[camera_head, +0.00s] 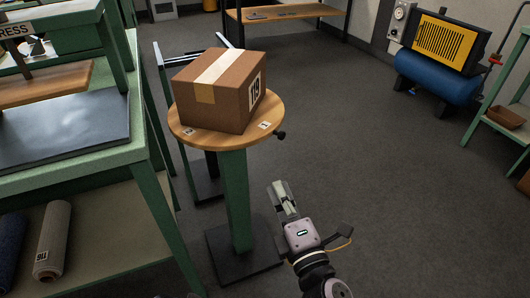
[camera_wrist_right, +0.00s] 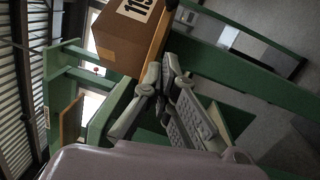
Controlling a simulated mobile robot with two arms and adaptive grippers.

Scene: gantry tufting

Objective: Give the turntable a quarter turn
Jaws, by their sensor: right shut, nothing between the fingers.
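The turntable is a round wooden top (camera_head: 186,131) on a green post with a dark square base. A brown cardboard box (camera_head: 209,112) with pale tape and a label reading 119 sits on it. A dark knob (camera_head: 281,135) sticks out from the right side of the rim. My right gripper (camera_head: 282,190) is shut and empty, to the right of the post and below the knob, apart from both. In the right wrist view the box (camera_wrist_right: 128,40) is beyond the closed fingers (camera_wrist_right: 168,78). My left gripper is not in view.
A green press bench (camera_head: 150,150) stands close on the left, with rolls (camera_head: 53,240) on its lower shelf. A blue compressor tank (camera_head: 437,77) and a green shelf (camera_head: 490,122) stand at the right. A wooden table (camera_head: 285,12) is at the back. The floor right of the turntable is clear.

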